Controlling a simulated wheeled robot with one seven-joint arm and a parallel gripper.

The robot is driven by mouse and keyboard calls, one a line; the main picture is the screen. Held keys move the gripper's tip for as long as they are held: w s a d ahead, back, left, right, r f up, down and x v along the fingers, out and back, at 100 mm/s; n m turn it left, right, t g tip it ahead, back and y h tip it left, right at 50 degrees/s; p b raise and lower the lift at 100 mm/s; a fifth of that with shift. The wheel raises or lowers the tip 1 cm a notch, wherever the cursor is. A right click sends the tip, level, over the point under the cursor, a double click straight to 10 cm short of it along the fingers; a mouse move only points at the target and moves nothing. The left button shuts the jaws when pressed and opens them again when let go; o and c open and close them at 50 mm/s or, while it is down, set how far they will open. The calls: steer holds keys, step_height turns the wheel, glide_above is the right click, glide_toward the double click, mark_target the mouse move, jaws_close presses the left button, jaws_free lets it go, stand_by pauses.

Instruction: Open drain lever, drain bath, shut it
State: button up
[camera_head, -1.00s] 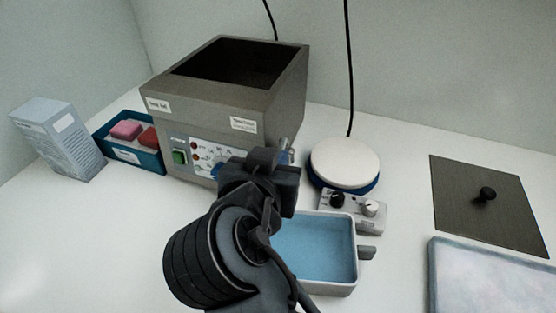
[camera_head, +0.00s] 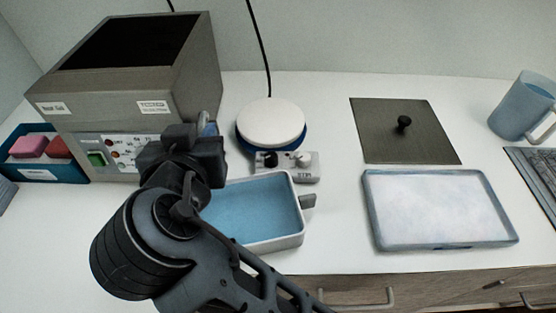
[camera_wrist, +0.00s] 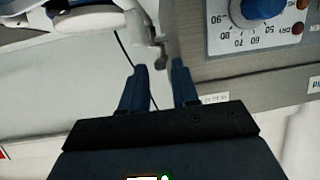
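The bath (camera_head: 190,75) is a grey box with a dark open top, at the left in the head view. Its front panel with a blue dial (camera_wrist: 257,8) shows upside down in the wrist view. A small silver and blue part (camera_head: 207,126), perhaps the drain lever, shows at the bath's right front corner behind my gripper. A small grey fitting (camera_wrist: 160,48) lies just beyond the fingertips in the wrist view. My gripper (camera_wrist: 159,70) is open, with a gap between its dark blue fingers. The head view hides its fingertips. Lever position and contact cannot be told.
A white-rimmed tray with a blue inside (camera_head: 299,236) stands right of my gripper. Behind it is a round white-topped plate device (camera_head: 271,121) with knobs. A dark lid (camera_head: 385,130), pale tray (camera_head: 440,246) and blue mug (camera_head: 515,107) stand right. A blue bin (camera_head: 45,174) stands left.

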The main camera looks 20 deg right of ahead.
steer(key=shift+a, duration=0.1)
steer(key=d+n+y, duration=0.1)
steer(key=n+y, duration=0.1)
steer(key=shift+s+d+n+t+y+p, duration=0.15)
steer(key=shift+d+n+t+y+p, duration=0.15)
steer(key=shift+d+y+p, duration=0.1)
steer(key=s+d+r+n+y, duration=0.3)
steer(key=s+d+n+y, duration=0.2)
steer(key=s+d, duration=0.15)
steer(key=s+d+f+m, duration=0.1)
steer(key=s+d+f, duration=0.2)
steer(key=s, duration=0.2)
steer(key=s+d+f+h, duration=0.1)
steer(key=s+d+f, duration=0.3)
steer(key=s, duration=0.2)
steer(key=s+d+f+m+h+b, duration=0.1)
steer(key=s+d+f, duration=0.2)
steer(key=s+f, duration=0.1)
steer(key=shift+s+d+f+m+t, duration=0.1)
steer(key=shift+s+m+t, duration=0.1)
steer(key=shift+s, duration=0.2)
steer(key=shift+s+d+m+t, duration=0.1)
steer(key=shift+s+t, duration=0.1)
steer(key=shift+s, duration=0.15)
steer(key=shift+s+d+h, duration=0.2)
steer(key=shift+s+h, duration=0.1)
steer(key=shift+s, duration=0.45)
